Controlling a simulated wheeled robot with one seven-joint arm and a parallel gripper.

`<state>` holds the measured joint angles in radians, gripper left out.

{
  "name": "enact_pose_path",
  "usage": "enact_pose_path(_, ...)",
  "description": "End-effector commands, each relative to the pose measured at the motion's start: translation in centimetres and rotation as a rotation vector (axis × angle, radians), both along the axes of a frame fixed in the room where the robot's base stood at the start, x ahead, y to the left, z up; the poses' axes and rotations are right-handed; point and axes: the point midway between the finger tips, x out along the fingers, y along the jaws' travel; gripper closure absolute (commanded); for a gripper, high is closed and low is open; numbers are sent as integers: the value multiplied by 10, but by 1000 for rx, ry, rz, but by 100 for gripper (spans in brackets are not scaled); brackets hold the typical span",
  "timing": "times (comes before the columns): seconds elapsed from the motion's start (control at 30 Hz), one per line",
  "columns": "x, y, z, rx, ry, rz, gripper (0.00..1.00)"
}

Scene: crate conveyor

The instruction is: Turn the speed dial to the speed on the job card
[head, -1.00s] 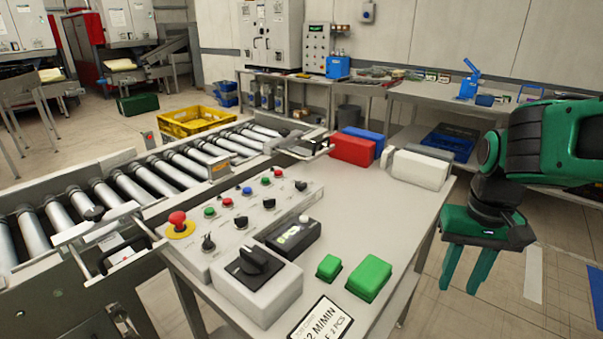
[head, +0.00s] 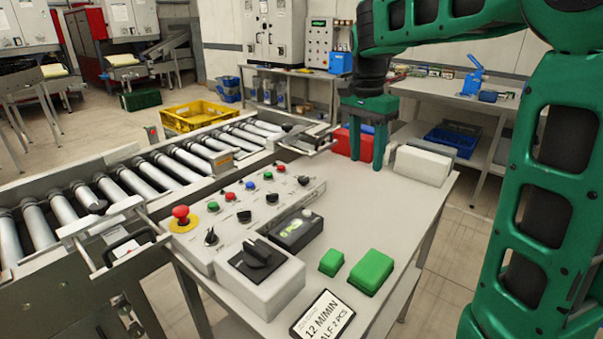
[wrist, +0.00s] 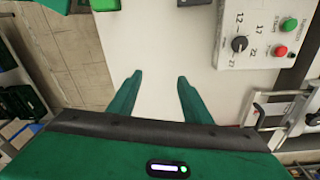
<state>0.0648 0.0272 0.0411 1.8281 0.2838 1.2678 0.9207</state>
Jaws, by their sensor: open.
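The job card (head: 322,318) lies at the table's near edge and reads 12 M/MIN, with a partly cut line ending in 2 PCS. A small black dial (wrist: 239,44) with 12, 17, 22 and 27 around it shows in the wrist view; its pointer setting is unclear. It appears to be the knob at the far end of the control panel (head: 302,181). My gripper (head: 366,163) is open and empty, pointing down above the far part of the table, right of that dial. In the wrist view, its fingers (wrist: 160,76) are apart from the panel.
A grey box with a large black knob (head: 258,254) and a small display box (head: 296,230) stand nearer. Two green blocks (head: 371,272) lie beside them. A red bin (head: 345,145) and white block (head: 422,166) are near my gripper. The table's middle is clear.

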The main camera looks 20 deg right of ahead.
Motion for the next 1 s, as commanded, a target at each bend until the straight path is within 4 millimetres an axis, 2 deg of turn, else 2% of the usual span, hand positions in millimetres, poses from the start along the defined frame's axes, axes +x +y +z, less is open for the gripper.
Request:
enact_pose_path(0.03,27,18,2,7,-5,-43,55)
enact_pose_path(0.1,55,40,6,19,-13,-118,55)
enact_pose_path(0.2,88,70,8,40,-19,-209,55)
enact_pose_path(0.33,115,98,9,64,-21,-298,55)
enact_pose_path(0.5,129,116,7,78,-21,-351,55)
enact_pose_path(0.63,130,117,-2,80,-19,-358,55)
enact_pose_path(1.0,129,116,-65,79,-20,-357,55)
